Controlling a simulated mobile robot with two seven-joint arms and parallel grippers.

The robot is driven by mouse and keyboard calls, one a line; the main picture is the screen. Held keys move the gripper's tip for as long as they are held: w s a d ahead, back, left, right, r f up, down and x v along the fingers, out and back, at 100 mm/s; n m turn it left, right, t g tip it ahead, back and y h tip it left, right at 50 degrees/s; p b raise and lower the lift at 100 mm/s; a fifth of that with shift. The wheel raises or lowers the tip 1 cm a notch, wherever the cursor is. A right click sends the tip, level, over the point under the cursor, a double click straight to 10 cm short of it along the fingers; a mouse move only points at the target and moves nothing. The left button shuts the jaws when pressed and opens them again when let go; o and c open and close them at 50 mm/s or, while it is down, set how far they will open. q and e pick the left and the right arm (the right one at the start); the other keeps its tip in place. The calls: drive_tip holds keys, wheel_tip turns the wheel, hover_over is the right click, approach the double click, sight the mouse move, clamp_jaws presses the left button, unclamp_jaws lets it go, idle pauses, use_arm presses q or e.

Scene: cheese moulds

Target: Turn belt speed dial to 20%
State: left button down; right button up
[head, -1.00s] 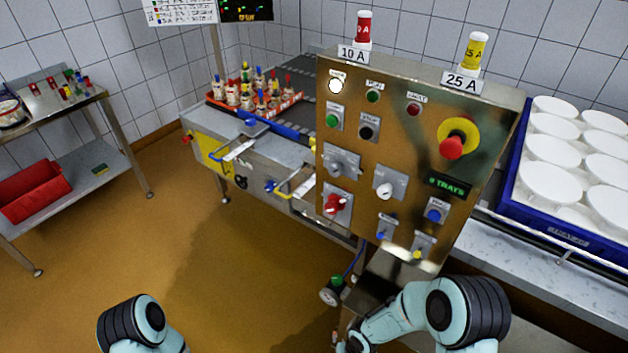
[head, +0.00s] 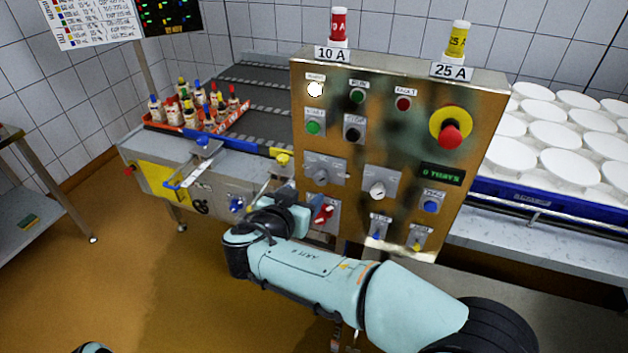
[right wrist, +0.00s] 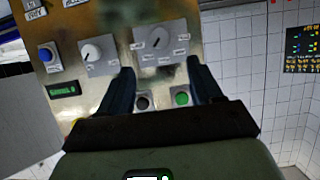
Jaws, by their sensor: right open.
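The control panel (head: 345,225) carries two rotary dials side by side. One is a grey dial (head: 321,176) on a wide labelled plate; the other is a pale dial (head: 378,190) to its right. Their labels are too small to read, so I cannot tell which is belt speed. In the right wrist view both appear upside down, the grey dial (right wrist: 158,38) and the pale dial (right wrist: 92,53). My right gripper (head: 275,190) is at the panel's lower left, apart from both dials. Its fingers (right wrist: 163,80) are open and empty. My left gripper is out of view.
A red rotary switch (head: 322,213) is close beside my right wrist. A red emergency stop (head: 450,134) is at the panel's upper right. A conveyor (head: 262,92) with a tray of bottles (head: 232,121) lies left. White moulds (head: 567,165) fill a blue crate (head: 530,195) right.

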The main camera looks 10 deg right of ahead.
sight(320, 180)
drive_tip(key=p+x, duration=0.3)
drive_tip(key=x, duration=0.9)
drive_tip(key=shift+w+f, duration=0.1)
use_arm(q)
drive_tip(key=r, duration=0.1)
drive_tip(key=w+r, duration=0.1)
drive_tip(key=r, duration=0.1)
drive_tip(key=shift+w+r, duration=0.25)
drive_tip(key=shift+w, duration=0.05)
use_arm(e)
drive_tip(key=c, duration=1.1)
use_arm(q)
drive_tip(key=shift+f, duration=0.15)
use_arm(e)
drive_tip(key=shift+o, duration=0.2)
